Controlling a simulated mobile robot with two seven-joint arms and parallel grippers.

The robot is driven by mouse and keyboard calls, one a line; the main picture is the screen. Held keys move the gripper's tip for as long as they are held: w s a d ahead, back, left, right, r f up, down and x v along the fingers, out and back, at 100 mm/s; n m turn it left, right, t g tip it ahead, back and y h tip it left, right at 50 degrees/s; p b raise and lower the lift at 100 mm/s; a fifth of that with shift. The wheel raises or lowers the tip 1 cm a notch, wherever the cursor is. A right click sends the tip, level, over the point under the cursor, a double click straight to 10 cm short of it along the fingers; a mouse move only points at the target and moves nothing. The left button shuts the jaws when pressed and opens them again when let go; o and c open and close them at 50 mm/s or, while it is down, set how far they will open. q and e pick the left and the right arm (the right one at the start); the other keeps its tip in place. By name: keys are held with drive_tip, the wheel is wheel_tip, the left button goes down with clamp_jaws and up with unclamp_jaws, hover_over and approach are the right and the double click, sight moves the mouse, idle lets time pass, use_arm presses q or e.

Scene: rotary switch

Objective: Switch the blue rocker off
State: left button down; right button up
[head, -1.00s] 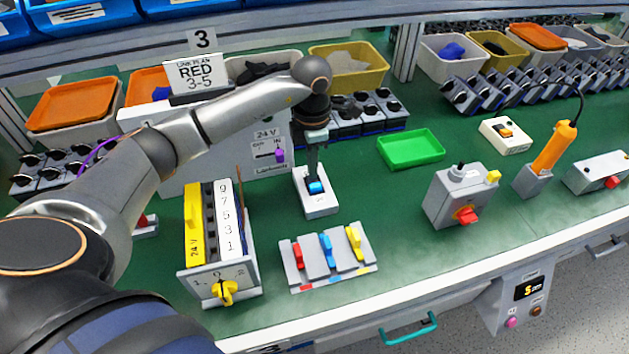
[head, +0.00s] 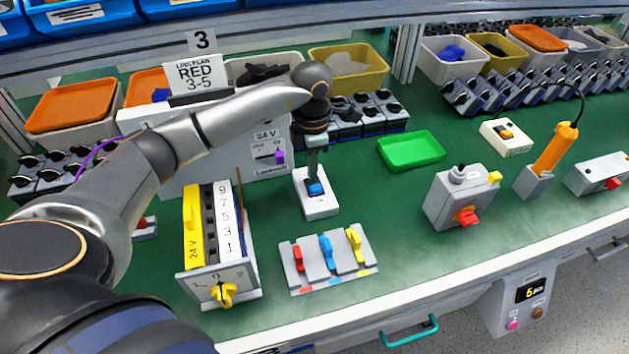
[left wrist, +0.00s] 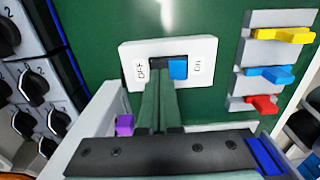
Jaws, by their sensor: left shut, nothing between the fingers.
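The blue rocker (head: 316,189) sits in a white switch housing (head: 319,208) on the green bench. In the left wrist view the housing (left wrist: 203,50) carries OFF at left and ON at right. The blue face (left wrist: 178,69) shows on the ON side, with a dark part beside it on the OFF side. My left gripper (head: 314,175) is shut and empty, pointing down over the rocker. In the left wrist view its fingertips (left wrist: 160,79) are at the dark OFF-side part, partly hiding it; contact is hard to tell. My right gripper is not in view.
A plate with red, blue and yellow levers (head: 328,260) lies in front of the housing. A box with a yellow knob (head: 222,285) stands at left. A grey box with a red knob (head: 460,205) and a green tray (head: 411,150) are at right, with bare bench between.

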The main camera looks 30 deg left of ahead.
use_arm(q)
wheel_tip(320, 180, up, 7)
drive_tip(key=p, duration=0.4)
drive_tip(key=shift+f, duration=0.15)
idle(0.5)
